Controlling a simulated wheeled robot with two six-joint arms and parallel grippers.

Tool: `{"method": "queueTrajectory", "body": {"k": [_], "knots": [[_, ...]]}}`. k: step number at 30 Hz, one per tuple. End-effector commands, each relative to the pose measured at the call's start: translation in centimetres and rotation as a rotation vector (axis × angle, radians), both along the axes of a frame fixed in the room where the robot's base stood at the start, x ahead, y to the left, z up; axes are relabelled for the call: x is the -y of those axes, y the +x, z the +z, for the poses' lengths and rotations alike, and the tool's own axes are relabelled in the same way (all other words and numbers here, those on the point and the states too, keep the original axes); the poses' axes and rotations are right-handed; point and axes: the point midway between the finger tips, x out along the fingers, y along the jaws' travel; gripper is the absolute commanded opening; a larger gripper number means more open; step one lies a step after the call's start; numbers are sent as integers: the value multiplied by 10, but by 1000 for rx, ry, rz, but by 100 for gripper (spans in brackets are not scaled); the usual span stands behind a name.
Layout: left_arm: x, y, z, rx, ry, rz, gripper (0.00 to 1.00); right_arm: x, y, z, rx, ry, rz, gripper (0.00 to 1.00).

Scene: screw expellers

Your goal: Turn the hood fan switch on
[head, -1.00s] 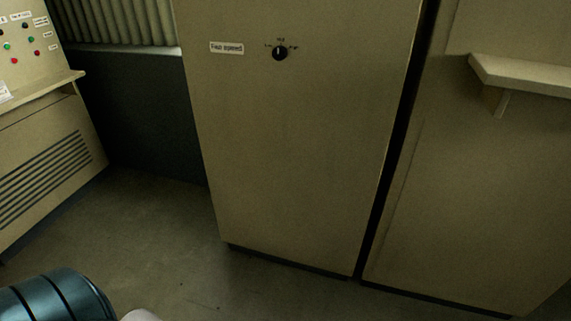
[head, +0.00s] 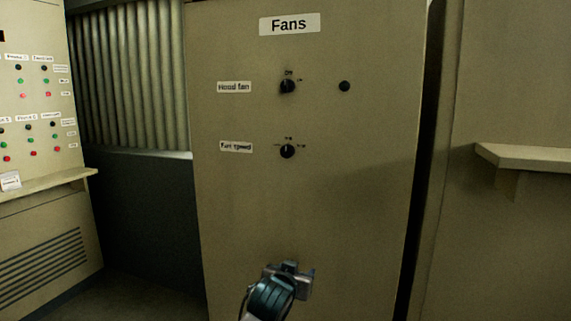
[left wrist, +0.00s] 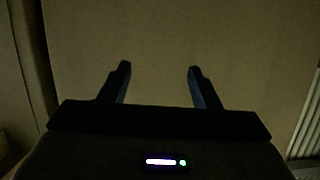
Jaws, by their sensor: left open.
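The hood fan switch (head: 288,87) is a black rotary knob on the beige fan cabinet (head: 330,210), right of a "Hood fan" label (head: 234,87). I cannot tell its exact setting. My left gripper (head: 308,280) is in front of the lower part of the cabinet, well below the knob. In the left wrist view its two dark fingers (left wrist: 158,75) are apart with nothing between them, facing a plain beige surface. My right gripper is not in view.
A second knob (head: 287,151) labelled "Fan speed" sits below the switch. A small black round part (head: 344,86) is to its right. A control desk (head: 40,200) stands at the left, and a shelf (head: 530,157) juts out at the right.

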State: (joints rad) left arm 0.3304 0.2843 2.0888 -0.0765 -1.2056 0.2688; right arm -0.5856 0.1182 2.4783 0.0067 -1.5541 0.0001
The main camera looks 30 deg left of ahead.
Motion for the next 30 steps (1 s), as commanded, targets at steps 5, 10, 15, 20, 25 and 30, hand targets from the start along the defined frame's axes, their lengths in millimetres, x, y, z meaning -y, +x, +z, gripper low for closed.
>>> {"method": "queueTrajectory", "body": {"k": [5, 10, 15, 20, 25, 30], "knots": [[-27, 48, 120, 237, -5, 42, 57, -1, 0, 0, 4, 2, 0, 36], [-54, 68, 239, 454, -20, 76, 57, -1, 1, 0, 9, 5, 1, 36], [-77, 66, 338, 632, -34, 100, 57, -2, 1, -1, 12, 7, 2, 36], [-89, 59, 389, 724, -44, 111, 57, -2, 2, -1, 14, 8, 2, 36], [-94, 62, 405, 746, -48, 114, 57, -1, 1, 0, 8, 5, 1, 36], [-102, 83, 414, 744, -48, 113, 57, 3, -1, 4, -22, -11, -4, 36]]}}
